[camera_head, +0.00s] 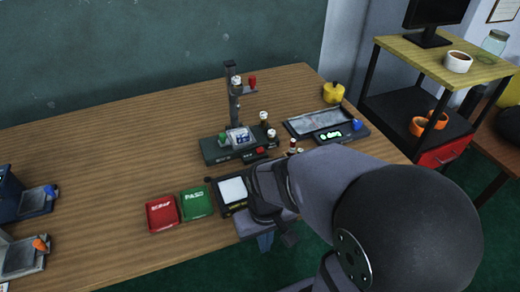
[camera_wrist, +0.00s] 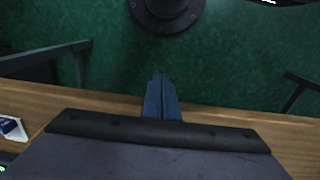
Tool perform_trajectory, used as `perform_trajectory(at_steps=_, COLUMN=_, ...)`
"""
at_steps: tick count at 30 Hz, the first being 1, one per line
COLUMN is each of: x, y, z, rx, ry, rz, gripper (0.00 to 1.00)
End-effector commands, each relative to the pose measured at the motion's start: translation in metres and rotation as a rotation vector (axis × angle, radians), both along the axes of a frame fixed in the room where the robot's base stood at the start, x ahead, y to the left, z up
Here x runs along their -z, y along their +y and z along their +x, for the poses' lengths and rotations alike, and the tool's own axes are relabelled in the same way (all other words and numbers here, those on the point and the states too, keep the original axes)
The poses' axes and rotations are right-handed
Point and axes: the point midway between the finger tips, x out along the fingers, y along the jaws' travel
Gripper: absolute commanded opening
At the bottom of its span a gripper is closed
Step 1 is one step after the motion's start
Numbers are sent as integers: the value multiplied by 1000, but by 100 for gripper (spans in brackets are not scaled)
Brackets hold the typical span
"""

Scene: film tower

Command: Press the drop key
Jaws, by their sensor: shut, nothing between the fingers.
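The tower device stands mid-table in the head view, with a dark post (camera_head: 234,98) on a dark base (camera_head: 212,151). A red key-like block (camera_head: 259,151) sits at the front right of the base; I cannot read a label to tell whether it is the drop key. A clear box (camera_head: 240,137) with blue marks is on the base. My gripper (camera_head: 265,243) is near the table's front edge, well in front of the tower and partly hidden by my arm. In the wrist view its dark fingers (camera_wrist: 158,78) are shut and empty, seen against the green floor.
A red pad (camera_head: 162,213) and a green pad (camera_head: 196,203) lie left of a white-faced box (camera_head: 232,190). A scale-like device (camera_head: 318,125) with a green display is right of the tower. Small pegs stand between them.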

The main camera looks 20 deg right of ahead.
Motion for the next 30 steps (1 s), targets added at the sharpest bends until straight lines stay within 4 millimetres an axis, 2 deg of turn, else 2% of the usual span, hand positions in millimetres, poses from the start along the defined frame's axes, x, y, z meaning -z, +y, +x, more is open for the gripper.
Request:
perform_trajectory(at_steps=8, x=-23, y=0, z=6, rx=0, ry=-21, rz=0, gripper=0)
perform_trajectory(at_steps=20, x=-97, y=-2, z=36, rx=-5, ry=-116, rz=-5, gripper=0)
perform_trajectory(at_steps=26, x=-136, y=-11, z=63, rx=-36, ry=-196, rz=-29, gripper=0)
perform_trajectory(at_steps=30, x=-163, y=-29, z=98, rx=-104, ry=-288, rz=-73, gripper=0)
